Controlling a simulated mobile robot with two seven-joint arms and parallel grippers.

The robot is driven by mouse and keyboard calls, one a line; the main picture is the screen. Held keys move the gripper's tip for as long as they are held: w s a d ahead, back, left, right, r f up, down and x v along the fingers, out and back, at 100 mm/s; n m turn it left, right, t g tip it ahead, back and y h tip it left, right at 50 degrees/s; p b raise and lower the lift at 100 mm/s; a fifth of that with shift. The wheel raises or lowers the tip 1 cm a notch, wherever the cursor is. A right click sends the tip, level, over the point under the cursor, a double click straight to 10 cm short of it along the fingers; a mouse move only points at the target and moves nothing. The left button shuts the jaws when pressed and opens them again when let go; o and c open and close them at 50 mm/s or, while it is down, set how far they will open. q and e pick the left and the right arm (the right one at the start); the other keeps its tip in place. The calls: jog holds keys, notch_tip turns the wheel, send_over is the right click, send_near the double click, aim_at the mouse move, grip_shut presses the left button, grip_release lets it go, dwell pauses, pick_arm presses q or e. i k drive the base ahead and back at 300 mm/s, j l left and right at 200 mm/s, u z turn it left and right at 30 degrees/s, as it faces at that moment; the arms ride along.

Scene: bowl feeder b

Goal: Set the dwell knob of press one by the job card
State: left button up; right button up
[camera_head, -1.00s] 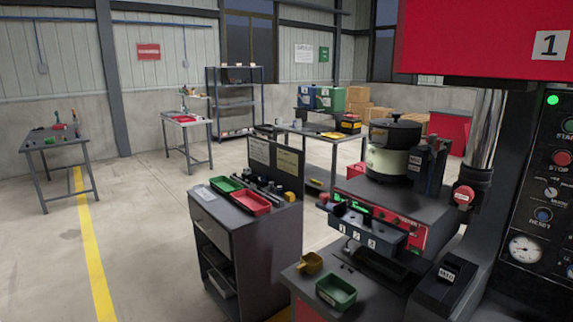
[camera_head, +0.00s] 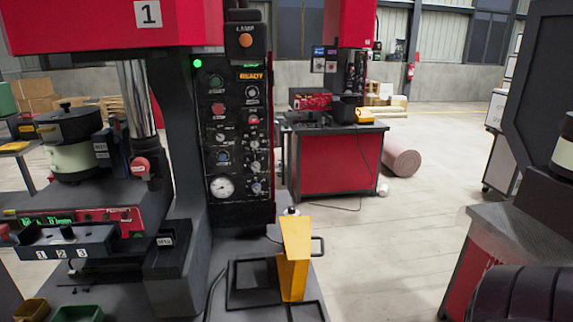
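Press one (camera_head: 80,25) stands at the left of the head view, with a red head and a white sign reading 1. Its dark upright control panel (camera_head: 238,140) faces me near the middle of the view. The panel carries a green lamp, an orange READY display, coloured buttons, several small knobs and a round white gauge (camera_head: 222,188). A column of knobs (camera_head: 254,143) runs down the panel's right side. Their labels and pointer settings are too small to read, so I cannot tell which is the dwell knob. No job card is recognisable. Neither gripper is in view.
A bowl feeder (camera_head: 75,150) and a block marked 1, 2, 3 (camera_head: 65,244) are at left. A yellow piece (camera_head: 294,258) stands by a black frame before the panel. Another red press bench (camera_head: 335,165) is behind. Dark equipment (camera_head: 515,240) stands at right; open floor lies between.

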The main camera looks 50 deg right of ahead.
aim_at(255, 166)
jog(key=z, duration=1.35)
